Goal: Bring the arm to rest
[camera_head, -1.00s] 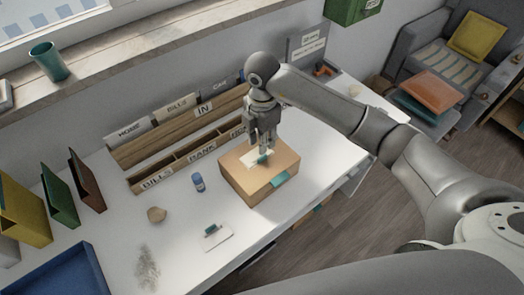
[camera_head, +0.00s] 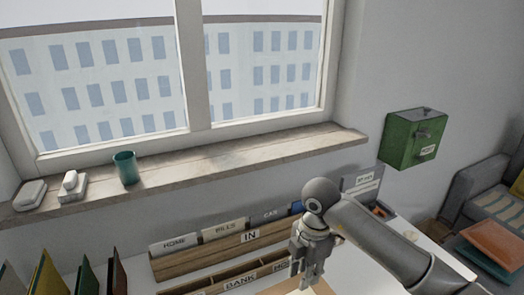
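My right arm comes in from the right. Its grey gripper (camera_head: 306,279) points down in front of the wooden organizer (camera_head: 190,262), above the tan box (camera_head: 326,288), of which only the top edge shows at the bottom of the picture. Whether its fingers are open or shut is not clear at this size. A pale patch shows near the fingertips, but what it is cannot be told. My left gripper is not in view.
The organizer holds HOME, BILLS and CAR folders. A teal cup (camera_head: 126,167) and white items stand on the windowsill (camera_head: 230,158). A green box (camera_head: 412,138) hangs on the wall. A grey armchair (camera_head: 470,190) stands at the right.

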